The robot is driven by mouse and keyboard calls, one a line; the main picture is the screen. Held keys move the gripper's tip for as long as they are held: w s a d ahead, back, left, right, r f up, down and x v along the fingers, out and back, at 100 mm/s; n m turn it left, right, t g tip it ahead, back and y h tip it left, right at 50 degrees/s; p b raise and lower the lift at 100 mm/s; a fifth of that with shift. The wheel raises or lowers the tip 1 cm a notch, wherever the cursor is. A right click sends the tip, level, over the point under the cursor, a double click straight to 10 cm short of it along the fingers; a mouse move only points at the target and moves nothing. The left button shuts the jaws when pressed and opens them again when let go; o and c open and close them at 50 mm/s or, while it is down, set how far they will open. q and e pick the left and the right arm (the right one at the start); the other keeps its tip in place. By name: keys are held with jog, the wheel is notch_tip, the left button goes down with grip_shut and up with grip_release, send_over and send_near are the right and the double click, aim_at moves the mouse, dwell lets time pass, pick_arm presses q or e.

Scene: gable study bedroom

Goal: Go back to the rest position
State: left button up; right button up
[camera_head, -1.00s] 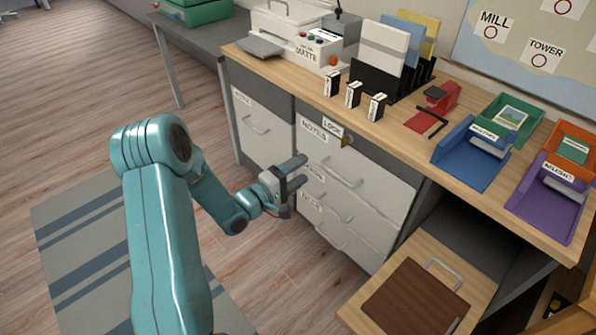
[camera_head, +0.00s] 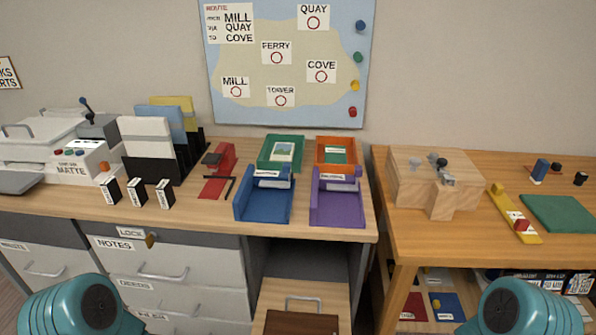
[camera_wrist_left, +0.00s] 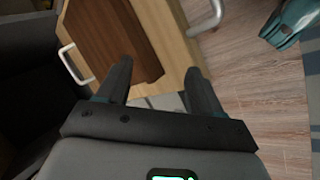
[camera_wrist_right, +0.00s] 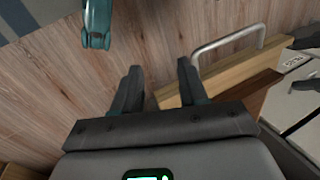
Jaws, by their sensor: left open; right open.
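In the left wrist view my left gripper (camera_wrist_left: 158,85) is open, its two dark fingers apart with nothing between them. In the right wrist view my right gripper (camera_wrist_right: 158,85) is open and empty too. Neither gripper shows in the head view; only teal parts of my arms show at the lower left and lower right. A pulled-out wooden drawer with a brown panel (camera_wrist_left: 110,35) lies beyond the left fingers. Its metal handle (camera_wrist_right: 228,42) shows beyond the right fingers.
A desk (camera_head: 215,225) carries a printer (camera_head: 75,160), a blue tray (camera_head: 263,205) and a purple tray (camera_head: 337,208). The open drawer (camera_head: 280,295) juts out below. A second table (camera_head: 430,235) stands at the right with a wooden block (camera_head: 415,185). A map (camera_head: 287,100) hangs behind.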

pick_arm(q)
jog(key=s+f+m+g, duration=0.2)
jog(key=s+m+g, duration=0.35)
jog(key=s, duration=0.35)
notch_tip(320, 180, up, 18)
jog(key=p, duration=1.8)
jog(key=shift+a+m+t+y, duration=0.3)
jog(key=shift+m+t, duration=0.05)
jog(key=shift+t, duration=0.1)
jog(key=shift+s, duration=0.1)
